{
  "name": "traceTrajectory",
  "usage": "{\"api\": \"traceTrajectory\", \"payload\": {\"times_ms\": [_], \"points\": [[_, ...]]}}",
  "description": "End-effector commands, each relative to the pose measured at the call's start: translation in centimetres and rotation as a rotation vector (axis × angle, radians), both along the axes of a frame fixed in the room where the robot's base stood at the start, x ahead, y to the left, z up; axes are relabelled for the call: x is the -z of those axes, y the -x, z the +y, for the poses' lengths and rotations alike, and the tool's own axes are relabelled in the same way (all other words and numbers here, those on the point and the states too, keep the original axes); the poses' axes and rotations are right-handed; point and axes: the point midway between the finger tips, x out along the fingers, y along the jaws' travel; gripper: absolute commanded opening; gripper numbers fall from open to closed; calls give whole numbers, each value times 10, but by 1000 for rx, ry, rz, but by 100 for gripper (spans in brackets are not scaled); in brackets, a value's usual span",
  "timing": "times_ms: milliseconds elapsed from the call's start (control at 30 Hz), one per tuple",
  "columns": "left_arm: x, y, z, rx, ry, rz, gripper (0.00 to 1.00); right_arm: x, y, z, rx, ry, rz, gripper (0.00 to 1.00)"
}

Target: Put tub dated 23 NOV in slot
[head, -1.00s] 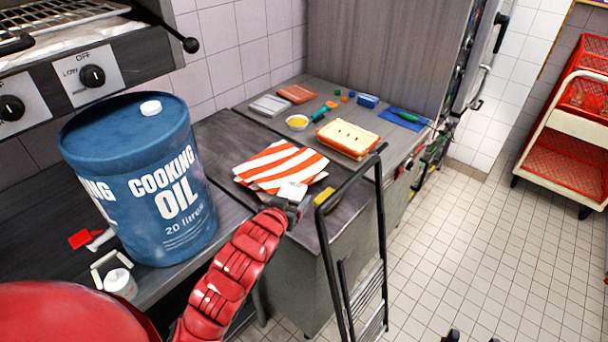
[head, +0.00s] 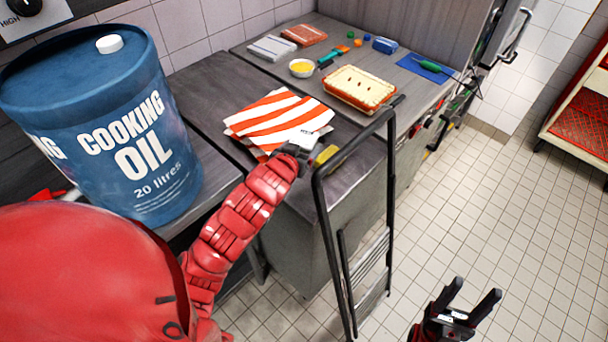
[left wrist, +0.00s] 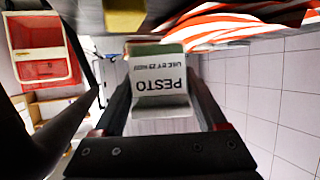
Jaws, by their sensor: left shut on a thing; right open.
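My left gripper (head: 294,148) is shut on a small tub (head: 304,138) with a white label, at the front edge of the counter beside a striped cloth. In the left wrist view the tub (left wrist: 160,85) sits between the fingers (left wrist: 160,115); its upside-down label reads PESTO with a use-by line whose date is too small to read surely. My right gripper (head: 472,298) is open and empty above the tiled floor at the lower right. I cannot make out a slot in either view.
A red-and-white striped cloth (head: 275,118) and a yellow block (head: 326,155) lie near the tub. A black stepladder (head: 318,215) stands against the counter front. A blue oil drum (head: 95,120) is at left. A pie dish (head: 360,88) and small items are further back.

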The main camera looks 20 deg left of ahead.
Motion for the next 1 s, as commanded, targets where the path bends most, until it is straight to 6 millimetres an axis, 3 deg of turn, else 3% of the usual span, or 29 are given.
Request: {"api": "traceTrajectory", "payload": {"times_ms": [100,567,967,1000], "points": [[21,1,-1,1,0,9,7,-9,0,0,0,0,-1,57],[76,0,-1,1,0,3,7,-18,0,0,0,0,-1,57],[83,0,0,0,-1,0,7,-14,0,0,0,0,-1,57],[82,0,0,0,-1,0,81,-16,0,0,0,0,-1,57]]}}
